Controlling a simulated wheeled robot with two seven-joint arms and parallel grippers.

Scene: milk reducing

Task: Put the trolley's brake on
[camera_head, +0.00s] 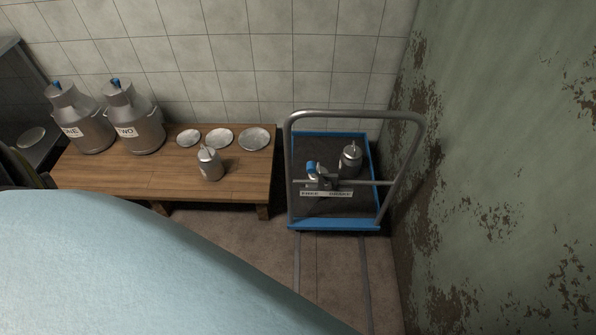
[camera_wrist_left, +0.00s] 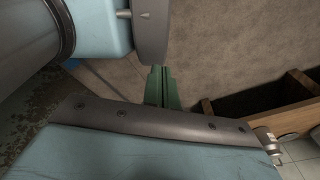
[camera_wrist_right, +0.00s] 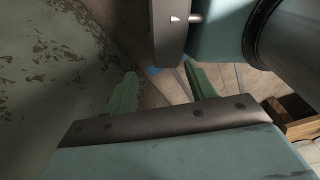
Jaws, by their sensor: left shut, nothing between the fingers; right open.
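The trolley (camera_head: 333,224) stands on the floor by the right wall in the head view, with a blue-edged dark deck and a tall grey tube handle (camera_head: 355,115). A small lever with a blue knob (camera_head: 312,168) sits at the handle's crossbar, above a white label plate (camera_head: 326,193) whose text is too small to read. A small metal can (camera_head: 351,160) stands on the deck. My left gripper (camera_wrist_left: 158,86) is shut and empty in the left wrist view. My right gripper (camera_wrist_right: 161,88) is open and empty in the right wrist view. Neither gripper shows in the head view.
A wooden bench (camera_head: 130,179) left of the trolley carries two large milk cans, ONE (camera_head: 82,125) and TWO (camera_head: 135,120), a small can (camera_head: 209,163) and several lids. Rails (camera_head: 365,285) run along the floor before the trolley. My pale blue arm covers the lower left.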

